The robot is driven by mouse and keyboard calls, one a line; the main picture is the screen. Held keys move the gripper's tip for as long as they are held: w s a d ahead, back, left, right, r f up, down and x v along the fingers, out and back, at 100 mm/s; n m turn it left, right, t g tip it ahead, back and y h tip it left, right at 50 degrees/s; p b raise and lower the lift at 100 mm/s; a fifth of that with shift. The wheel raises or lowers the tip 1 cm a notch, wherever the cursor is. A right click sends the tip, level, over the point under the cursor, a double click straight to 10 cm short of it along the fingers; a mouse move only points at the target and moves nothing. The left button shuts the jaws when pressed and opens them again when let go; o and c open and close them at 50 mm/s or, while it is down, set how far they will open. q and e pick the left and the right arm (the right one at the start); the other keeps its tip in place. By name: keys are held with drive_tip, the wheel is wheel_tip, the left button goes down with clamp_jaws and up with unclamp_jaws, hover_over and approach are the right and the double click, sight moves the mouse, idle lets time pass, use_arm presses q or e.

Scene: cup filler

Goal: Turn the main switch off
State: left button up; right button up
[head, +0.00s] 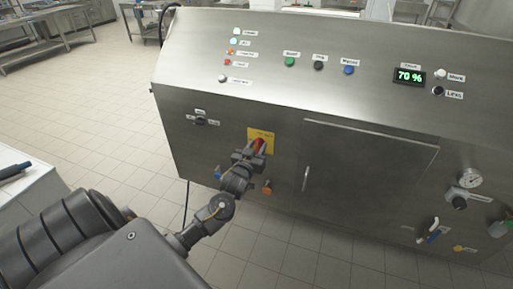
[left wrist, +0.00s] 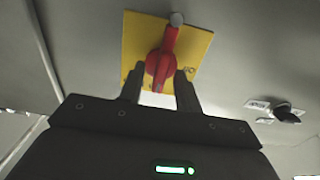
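The main switch is a red rotary handle (left wrist: 161,62) on a yellow plate (left wrist: 132,38), set in the steel front of the machine. In the head view the red handle (head: 260,143) and yellow plate (head: 262,134) show just above my left gripper (head: 253,150). In the left wrist view the handle's bar points up and slightly right, with a grey round piece at its tip. The two fingers of my left gripper (left wrist: 160,80) stand apart on either side of the red hub's lower part. Whether they touch it I cannot tell. My right gripper is not in view.
A black selector knob (head: 200,121) sits left of the plate and also shows in the left wrist view (left wrist: 287,115). A cabinet door (head: 360,165) with a handle (head: 306,178) is to the right. An orange knob (head: 267,190) is below. A white counter (head: 30,200) stands at left.

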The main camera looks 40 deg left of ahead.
use_arm(q)
clamp_jaws()
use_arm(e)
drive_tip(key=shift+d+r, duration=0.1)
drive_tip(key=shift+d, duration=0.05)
use_arm(q)
drive_tip(key=shift+n, duration=0.4)
drive_tip(key=shift+r+n+p, duration=0.1)
drive_tip(key=shift+n+p, duration=0.45)
drive_tip(key=shift+n, duration=0.15)
drive_tip(key=n+p, duration=0.1)
drive_tip(key=n, duration=0.2)
drive_tip(key=shift+a+n, duration=0.1)
drive_tip(key=shift+n, duration=0.2)
drive_tip(key=n+p, duration=0.1)
drive_tip(key=n, duration=0.3)
drive_tip(key=n+p, duration=0.2)
drive_tip(key=n, duration=0.2)
drive_tip(key=n+p, duration=0.2)
drive_tip(key=n, duration=0.2)
drive_tip(key=shift+s+a+f, duration=0.1)
drive_tip(key=shift+a+f, duration=0.05)
drive_tip(key=shift+f, duration=0.15)
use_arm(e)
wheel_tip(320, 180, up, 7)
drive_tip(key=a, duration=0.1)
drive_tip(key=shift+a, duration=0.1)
